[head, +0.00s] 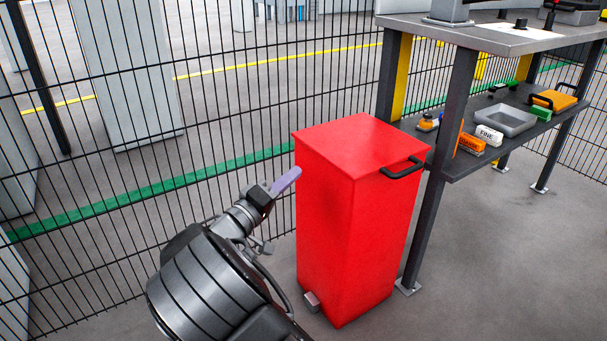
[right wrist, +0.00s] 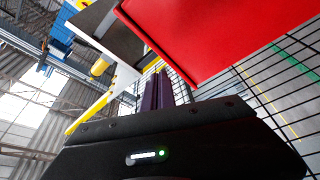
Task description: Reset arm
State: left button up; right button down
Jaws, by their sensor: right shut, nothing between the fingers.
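My right gripper (head: 286,181) shows in the head view at the end of my arm, which rises from the bottom middle. Its purple fingers are raised at the left side of a tall red pedal bin (head: 325,220) and point up and to the right. In the right wrist view the fingers (right wrist: 158,92) are pressed together with nothing between them. The red bin (right wrist: 215,35) fills the top of that view, just beyond the fingertips. I cannot tell whether they touch it. My left gripper is not in view.
A wire mesh fence (head: 230,100) stands behind the bin and to the left. A grey workbench (head: 490,38) is at the right, its lower shelf (head: 465,165) holding a grey tray (head: 505,120), an orange case (head: 553,101) and small boxes. The floor at lower right is clear.

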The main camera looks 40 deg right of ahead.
jog(key=shift+a+f, duration=0.15)
jog(key=shift+a, duration=0.3)
